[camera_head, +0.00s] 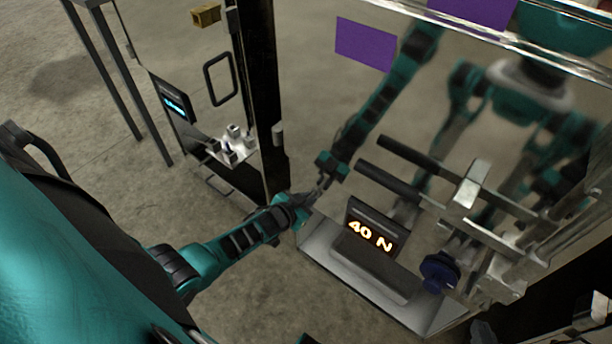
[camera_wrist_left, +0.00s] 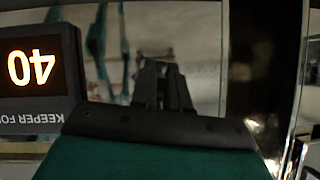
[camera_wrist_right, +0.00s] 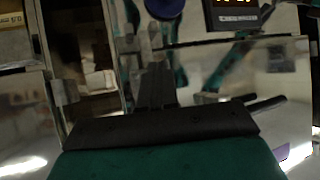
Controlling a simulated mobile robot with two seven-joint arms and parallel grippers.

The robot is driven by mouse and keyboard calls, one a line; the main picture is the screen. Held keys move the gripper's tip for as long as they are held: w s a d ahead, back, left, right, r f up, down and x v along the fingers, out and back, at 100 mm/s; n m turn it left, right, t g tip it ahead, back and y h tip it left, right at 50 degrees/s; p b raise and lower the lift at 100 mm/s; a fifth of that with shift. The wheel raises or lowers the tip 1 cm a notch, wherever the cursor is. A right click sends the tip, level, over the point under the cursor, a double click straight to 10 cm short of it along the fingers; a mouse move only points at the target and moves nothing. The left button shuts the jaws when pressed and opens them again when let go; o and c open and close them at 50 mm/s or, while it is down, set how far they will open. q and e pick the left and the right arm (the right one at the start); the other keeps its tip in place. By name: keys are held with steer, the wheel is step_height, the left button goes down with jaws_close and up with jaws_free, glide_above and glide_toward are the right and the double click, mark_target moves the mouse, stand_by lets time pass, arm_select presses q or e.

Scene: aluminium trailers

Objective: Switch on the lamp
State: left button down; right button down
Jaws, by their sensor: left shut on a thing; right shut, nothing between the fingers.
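I cannot make out a lamp for certain in any view. My left gripper (camera_head: 318,188) is at the lower left of a large mirror-like panel (camera_head: 330,110), close to its surface. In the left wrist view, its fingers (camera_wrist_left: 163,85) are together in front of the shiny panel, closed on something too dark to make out. My right gripper (camera_wrist_right: 156,85) is shut and empty in the right wrist view, in front of shiny metal surfaces; I cannot pick it out in the head view.
A display reading "40 N" (camera_head: 370,237) stands beside a blue knob (camera_head: 437,270) and two black-ended rods (camera_head: 390,180). A panel at the left has a blue-lit display (camera_head: 175,104), a black handle (camera_head: 219,79) and small grey blocks (camera_head: 232,143).

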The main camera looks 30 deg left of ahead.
arm_select(q)
steer(key=shift+r+g+p, duration=0.35)
steer(key=shift+g+p, duration=0.25)
steer(key=shift+p, duration=0.15)
steer(key=shift+f, duration=0.1)
arm_select(e)
steer(key=shift+s+d+r, duration=0.25)
steer(key=shift+s+d, duration=0.15)
steer(key=shift+d, duration=0.25)
steer(key=shift+h, duration=0.3)
arm_select(q)
steer(key=c, duration=1.1)
jaws_free()
